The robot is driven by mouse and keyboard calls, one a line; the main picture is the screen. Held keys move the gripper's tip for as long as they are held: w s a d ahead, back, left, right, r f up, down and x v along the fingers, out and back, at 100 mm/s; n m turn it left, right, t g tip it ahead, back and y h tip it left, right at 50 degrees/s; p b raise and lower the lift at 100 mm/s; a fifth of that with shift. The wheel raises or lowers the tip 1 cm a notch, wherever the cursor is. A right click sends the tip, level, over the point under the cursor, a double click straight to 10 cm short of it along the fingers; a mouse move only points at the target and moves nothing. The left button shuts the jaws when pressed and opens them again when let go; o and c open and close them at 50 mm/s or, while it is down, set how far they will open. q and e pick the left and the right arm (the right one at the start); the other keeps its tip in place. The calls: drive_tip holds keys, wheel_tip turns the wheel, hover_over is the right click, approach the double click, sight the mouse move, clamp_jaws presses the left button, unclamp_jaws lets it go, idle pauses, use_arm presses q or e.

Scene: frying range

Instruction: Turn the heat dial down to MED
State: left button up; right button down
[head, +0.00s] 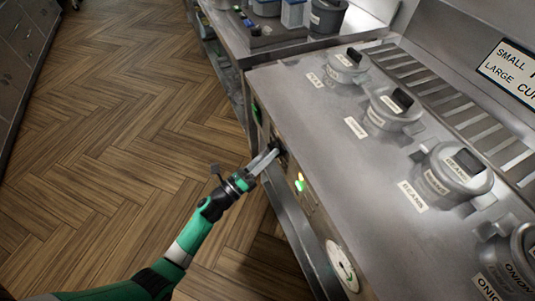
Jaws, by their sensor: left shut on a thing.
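The heat dial (281,152) is a small dark knob on the front panel of the steel range (320,125). My left gripper (268,158) reaches it from the lower left, and its fingers are shut on the dial. The fingers partly cover the dial, so its pointer and any MED mark cannot be read. My right gripper is not in view.
Lit indicator lights (299,183) and a round white gauge (341,266) are on the front panel. Lidded grey pots (458,172) with labels stand along the range top. A second counter (262,40) stands behind. The wooden floor (110,120) at left is clear.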

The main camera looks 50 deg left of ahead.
use_arm(q)
drive_tip(key=shift+c, duration=0.7)
drive_tip(key=n+g+p, duration=0.1)
drive_tip(key=n+p, duration=0.2)
drive_tip(key=p, duration=0.2)
drive_tip(key=n+g+y+p, duration=0.1)
drive_tip(key=n+p, duration=0.3)
drive_tip(key=r+n+g+p, duration=0.1)
drive_tip(key=n+g+p, duration=0.1)
drive_tip(key=n+p, duration=0.2)
drive_tip(key=shift+r+y+p, duration=0.1)
drive_tip(key=shift+y+p, duration=0.2)
drive_tip(key=shift+p, duration=0.55)
drive_tip(key=shift+f+n+g+p, duration=0.25)
drive_tip(key=shift+n+p, duration=0.25)
drive_tip(key=shift+p, duration=0.35)
drive_tip(key=shift+d, duration=0.1)
drive_tip(key=o, duration=1.4)
